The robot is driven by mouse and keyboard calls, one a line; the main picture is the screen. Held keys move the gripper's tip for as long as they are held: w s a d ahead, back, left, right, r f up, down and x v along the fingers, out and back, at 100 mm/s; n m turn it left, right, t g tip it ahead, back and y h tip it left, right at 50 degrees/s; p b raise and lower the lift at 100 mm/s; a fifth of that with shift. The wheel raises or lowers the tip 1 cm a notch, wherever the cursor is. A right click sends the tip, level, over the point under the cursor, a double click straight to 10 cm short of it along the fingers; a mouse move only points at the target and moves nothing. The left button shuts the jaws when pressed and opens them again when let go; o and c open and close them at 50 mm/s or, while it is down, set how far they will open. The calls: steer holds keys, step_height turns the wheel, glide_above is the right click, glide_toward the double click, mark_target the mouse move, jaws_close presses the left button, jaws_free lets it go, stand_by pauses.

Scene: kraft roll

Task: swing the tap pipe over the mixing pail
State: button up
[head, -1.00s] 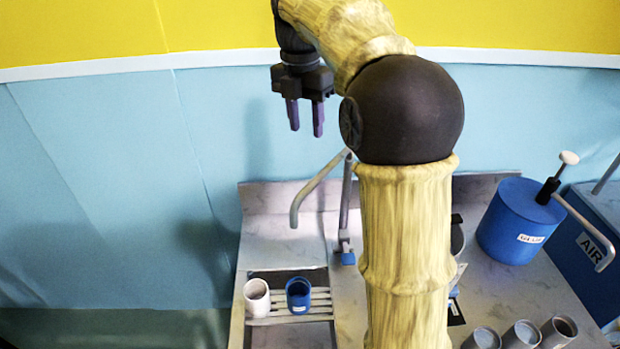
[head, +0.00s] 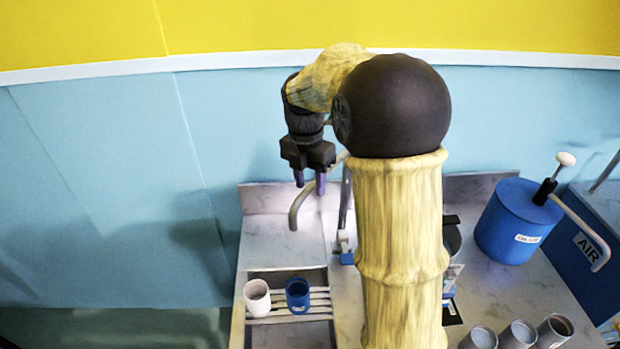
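The tap pipe (head: 299,207) is a grey bent tube on an upright post with a blue base (head: 346,256). Its spout end hangs down to the left, above the counter behind the sink. My gripper (head: 310,187) points down with its two fingers apart. It appears at the pipe's upper bend, with the pipe passing behind or between the fingers; I cannot tell whether they touch. Behind my arm, a dark round vessel (head: 452,238), partly hidden, may be the mixing pail; I cannot be sure.
A white cup (head: 257,298) and a blue cup (head: 298,295) stand on the slatted rack over the sink. A blue pump container (head: 515,222) and a blue AIR box (head: 590,255) are at the right. Several grey cups (head: 518,335) stand at the front right.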

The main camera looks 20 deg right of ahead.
steer(key=shift+c, duration=0.4)
jaws_close()
